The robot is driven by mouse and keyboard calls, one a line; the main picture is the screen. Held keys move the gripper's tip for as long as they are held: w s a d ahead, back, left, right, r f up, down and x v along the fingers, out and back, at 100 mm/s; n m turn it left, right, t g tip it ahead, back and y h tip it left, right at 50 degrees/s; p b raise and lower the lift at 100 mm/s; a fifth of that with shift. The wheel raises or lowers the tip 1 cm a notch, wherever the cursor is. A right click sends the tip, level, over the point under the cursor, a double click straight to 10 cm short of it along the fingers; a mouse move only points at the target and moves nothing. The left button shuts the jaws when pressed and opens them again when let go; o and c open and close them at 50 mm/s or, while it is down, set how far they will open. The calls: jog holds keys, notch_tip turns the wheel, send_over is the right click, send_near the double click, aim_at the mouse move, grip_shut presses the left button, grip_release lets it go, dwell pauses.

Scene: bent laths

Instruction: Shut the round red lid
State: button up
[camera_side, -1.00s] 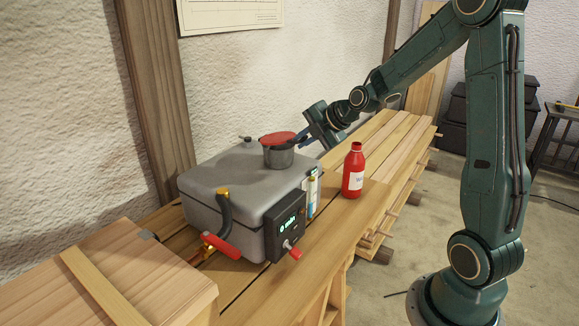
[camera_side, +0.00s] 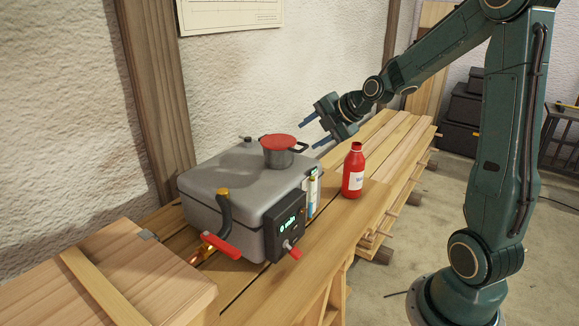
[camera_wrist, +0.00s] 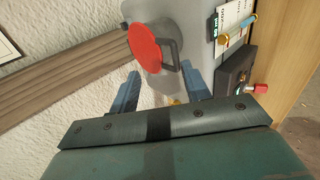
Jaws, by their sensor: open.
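The round red lid (camera_side: 278,141) lies over the mouth of the short grey filler neck (camera_side: 277,158) on top of the grey box (camera_side: 235,182). It looks about level, and I see no clear gap under it. In the wrist view the lid (camera_wrist: 146,46) shows from above as a full red disc, with a dark loop (camera_wrist: 173,52) beside it. My gripper (camera_side: 314,131) is open and empty, up and to the right of the lid and apart from it. Its two blue fingers spread below the lid in the wrist view (camera_wrist: 161,90).
A red bottle (camera_side: 353,172) stands on the bench right of the box. A control panel (camera_side: 286,226) with a red knob and a red-handled lever (camera_side: 221,246) are on the box's near side. A wooden box (camera_side: 120,275) is at front left. Stacked planks (camera_side: 390,150) lie behind.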

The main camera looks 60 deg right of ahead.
jog(key=shift+v, duration=2.6)
jog(key=shift+a, duration=0.15)
jog(key=s+a+r+m+g, duration=0.2)
jog(key=s+a+m, duration=0.45)
jog(key=a, duration=0.45)
jog(key=s+a+m+g, duration=0.2)
jog(key=s+a+m, duration=0.4)
jog(key=s+m, duration=0.5)
jog(key=shift+s+f, duration=0.25)
jog(key=shift+s, duration=1)
jog(key=shift+a+m, duration=0.1)
jog(key=shift+m, duration=0.15)
